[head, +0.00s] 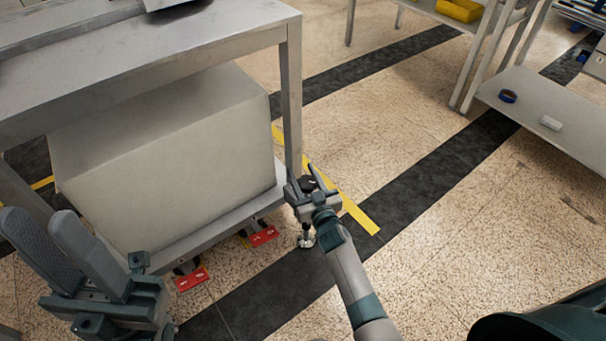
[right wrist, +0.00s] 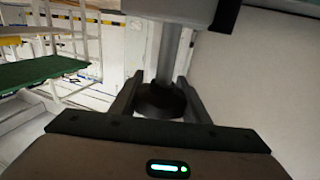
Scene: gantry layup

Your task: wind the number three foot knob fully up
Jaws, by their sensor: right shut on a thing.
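The dark round foot knob (right wrist: 160,101) sits on a grey metal stem in the right wrist view. My right gripper (right wrist: 158,92) is shut on it, with one finger on each side. In the head view, my right gripper (head: 308,180) is at the bottom of the table's near-right leg, and the dark knob (head: 308,184) shows between its fingers, partly hidden. A shiny levelling foot (head: 306,240) shows on the floor below. I cannot read any number on the knob. My left gripper (head: 38,214) is at the lower left, away from the knob, with its fingers a little apart and empty.
A metal table (head: 150,72) with a big grey box (head: 165,160) under it stands at the left. Yellow tape (head: 360,215) marks the floor. A shelf (head: 545,105) stands at the right. The floor between is clear.

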